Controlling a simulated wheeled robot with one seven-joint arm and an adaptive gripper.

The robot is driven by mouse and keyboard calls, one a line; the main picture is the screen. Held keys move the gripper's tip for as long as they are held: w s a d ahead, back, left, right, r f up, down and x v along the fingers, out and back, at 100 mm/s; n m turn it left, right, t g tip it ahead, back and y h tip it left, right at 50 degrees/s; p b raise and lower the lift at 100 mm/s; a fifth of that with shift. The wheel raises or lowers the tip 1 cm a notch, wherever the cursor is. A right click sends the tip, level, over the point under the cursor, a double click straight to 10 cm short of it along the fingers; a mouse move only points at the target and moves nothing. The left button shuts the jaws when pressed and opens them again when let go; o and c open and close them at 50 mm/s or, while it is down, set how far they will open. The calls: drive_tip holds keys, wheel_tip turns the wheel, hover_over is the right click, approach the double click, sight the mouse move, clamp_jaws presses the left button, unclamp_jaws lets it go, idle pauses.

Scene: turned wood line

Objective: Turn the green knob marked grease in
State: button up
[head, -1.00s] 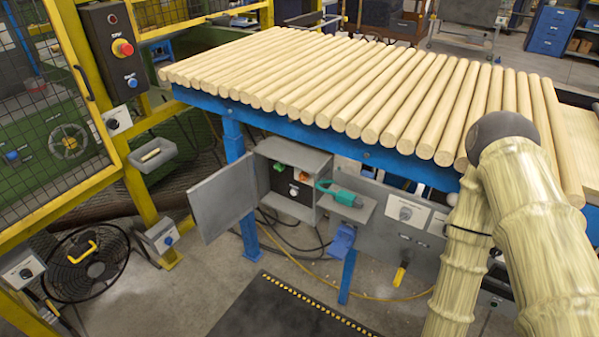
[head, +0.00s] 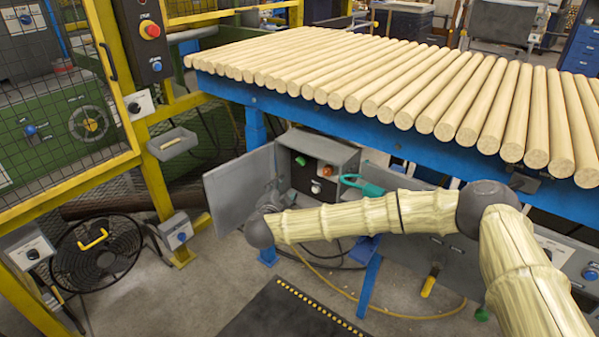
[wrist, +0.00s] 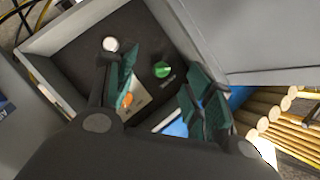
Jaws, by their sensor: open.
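The green knob (head: 300,160) sits on the dark panel inside an open grey box (head: 346,157) under the log table. In the wrist view the green knob (wrist: 161,69) is between the spread fingers, further off than they are, and nothing is seen touching it. Its marking is too small to read. My gripper (wrist: 163,80) has teal pads, is open and is empty. In the head view my arm hides most of the gripper near the box. An orange knob (wrist: 127,99) and a white knob (wrist: 110,44) share the panel.
The box's grey door (head: 240,188) stands open to the left. A teal handled thing (head: 365,186) is right of the box. A blue-framed table (head: 290,105) with several wooden rods is above. Another green knob (head: 482,314) shows at lower right. A fan (head: 97,255) stands left.

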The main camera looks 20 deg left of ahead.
sight(300, 163)
drive_tip(key=w, duration=0.4)
drive_tip(key=w+r+m+h, duration=0.1)
drive_tip(key=w, duration=0.4)
drive_tip(key=w+d+m+b, duration=0.1)
drive_tip(key=w, duration=0.4)
drive_tip(key=shift+w+r+h, duration=0.1)
drive_tip(key=shift+r+h, duration=0.05)
drive_tip(key=shift+h, duration=0.25)
drive_tip(key=shift+c, duration=0.4)
drive_tip(key=c, duration=0.9)
